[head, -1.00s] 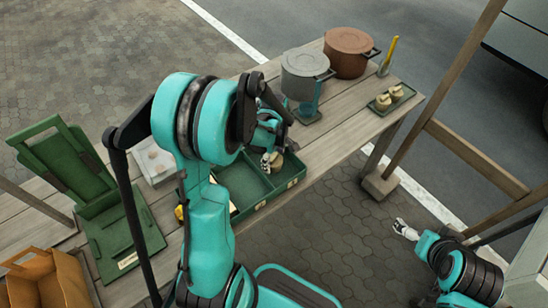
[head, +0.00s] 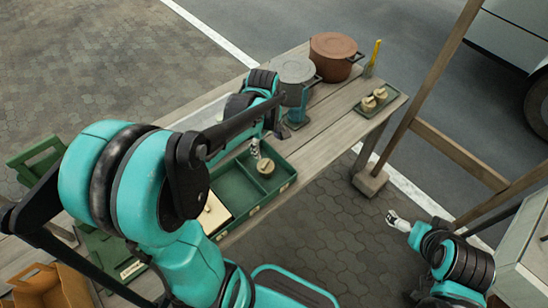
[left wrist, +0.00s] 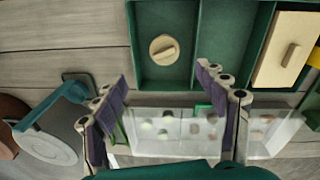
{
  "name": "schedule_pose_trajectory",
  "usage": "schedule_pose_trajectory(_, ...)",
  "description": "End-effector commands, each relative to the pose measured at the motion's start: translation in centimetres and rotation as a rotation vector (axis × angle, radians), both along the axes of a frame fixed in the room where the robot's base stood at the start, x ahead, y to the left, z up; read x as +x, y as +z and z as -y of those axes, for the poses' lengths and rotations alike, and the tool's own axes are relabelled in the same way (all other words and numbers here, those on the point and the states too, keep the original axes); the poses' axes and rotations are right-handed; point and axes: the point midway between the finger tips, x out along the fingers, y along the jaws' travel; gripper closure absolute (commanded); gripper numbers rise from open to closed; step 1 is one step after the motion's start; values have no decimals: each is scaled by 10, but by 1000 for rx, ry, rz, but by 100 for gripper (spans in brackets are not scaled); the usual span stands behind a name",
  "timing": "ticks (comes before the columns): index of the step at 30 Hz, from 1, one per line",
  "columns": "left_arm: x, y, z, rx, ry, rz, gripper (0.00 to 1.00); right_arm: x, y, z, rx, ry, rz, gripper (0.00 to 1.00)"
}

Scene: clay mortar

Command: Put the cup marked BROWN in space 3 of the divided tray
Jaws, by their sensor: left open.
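The divided tray (head: 232,186) is green and sits on the wooden table. A round beige cup (head: 265,168) with a bar-shaped top stands in its far-right compartment; it also shows in the left wrist view (left wrist: 163,50). I cannot read any marking on it. My left gripper (head: 254,148) is open and empty beside and above this cup, apart from it. In the left wrist view its fingers (left wrist: 165,88) are spread below the cup. The middle compartment looks empty. My right gripper (head: 393,219) hangs off the table's right side; its jaw state is unclear.
A beige block with a handle (left wrist: 288,50) fills another tray compartment. A grey pot (head: 294,70) and a brown pot (head: 333,55) stand at the back. A clear case (left wrist: 165,130) lies behind the divided tray.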

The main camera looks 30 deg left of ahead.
Motion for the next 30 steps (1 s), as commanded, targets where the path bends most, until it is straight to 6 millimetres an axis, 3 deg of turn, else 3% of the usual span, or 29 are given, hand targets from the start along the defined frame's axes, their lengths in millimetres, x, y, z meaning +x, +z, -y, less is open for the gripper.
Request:
schedule_pose_trajectory(6,-41,43,43,115,-523,191,28,0,0,0,0,0,0,0)
schedule_pose_trajectory(15,-87,63,83,367,-1140,397,28,0,0,0,0,0,0,0)
schedule_pose_trajectory(21,-97,63,91,452,-1292,441,28,0,0,0,0,0,0,0)
schedule_pose_trajectory(30,-97,64,91,458,-1303,443,28,0,0,0,0,0,0,0)
